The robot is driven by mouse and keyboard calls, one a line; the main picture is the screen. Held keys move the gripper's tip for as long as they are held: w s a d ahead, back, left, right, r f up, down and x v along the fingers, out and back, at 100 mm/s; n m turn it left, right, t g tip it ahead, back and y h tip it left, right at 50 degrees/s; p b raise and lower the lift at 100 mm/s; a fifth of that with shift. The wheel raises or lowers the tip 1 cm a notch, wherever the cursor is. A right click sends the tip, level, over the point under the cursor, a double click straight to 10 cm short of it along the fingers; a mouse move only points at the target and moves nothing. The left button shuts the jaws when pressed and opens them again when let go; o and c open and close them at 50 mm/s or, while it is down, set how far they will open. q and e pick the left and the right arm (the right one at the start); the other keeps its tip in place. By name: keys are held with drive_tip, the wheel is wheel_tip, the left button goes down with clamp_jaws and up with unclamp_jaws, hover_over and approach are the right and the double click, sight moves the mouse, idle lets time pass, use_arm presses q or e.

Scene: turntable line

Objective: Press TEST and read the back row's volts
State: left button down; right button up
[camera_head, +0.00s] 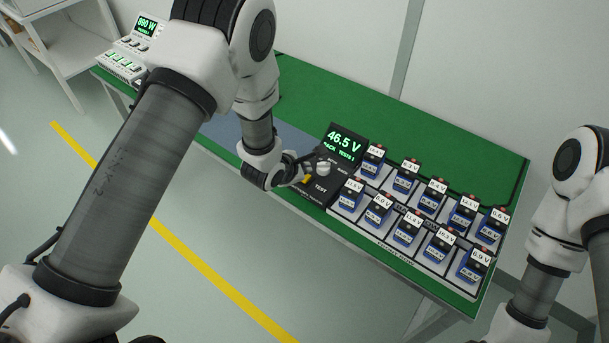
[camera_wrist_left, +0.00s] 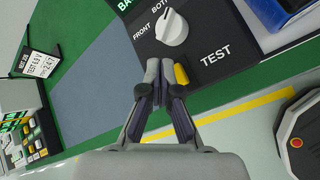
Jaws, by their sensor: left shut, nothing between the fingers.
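The black tester (camera_head: 325,205) stands on the green table beside the battery rack. Its screen (camera_head: 344,141) shows 46.5 V in green, with a smaller line that seems to read PACK TEST 1. A white selector knob (camera_wrist_left: 172,28) sits among FRONT, BOTH and a cut-off label; its setting is unclear. The yellow button (camera_wrist_left: 182,74) lies next to the word TEST. My left gripper (camera_wrist_left: 160,72) is shut and empty, its tips just beside the yellow button; contact is unclear. The back row (camera_head: 437,187) holds several blue batteries with small volt tags. My right gripper is out of view.
A front row of batteries (camera_head: 407,228) fills the rack's near side. A white instrument (camera_head: 125,66) with a screen reading about 890 W stands at the table's far left. A blue-grey mat (camera_wrist_left: 85,75) lies bare between. A yellow floor line runs before the table.

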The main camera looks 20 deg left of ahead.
use_arm(q)
drive_tip(key=shift+f, duration=0.1)
idle(0.4)
drive_tip(key=shift+f, duration=0.35)
drive_tip(key=shift+f, duration=0.4)
idle(0.5)
drive_tip(key=shift+r+p, duration=0.7)
drive_tip(key=shift+r, duration=0.15)
wheel_tip(320, 180, up, 5)
drive_tip(key=p, duration=0.5)
drive_tip(key=shift+r, duration=0.1)
drive_tip(key=shift+f, duration=0.2)
idle(0.4)
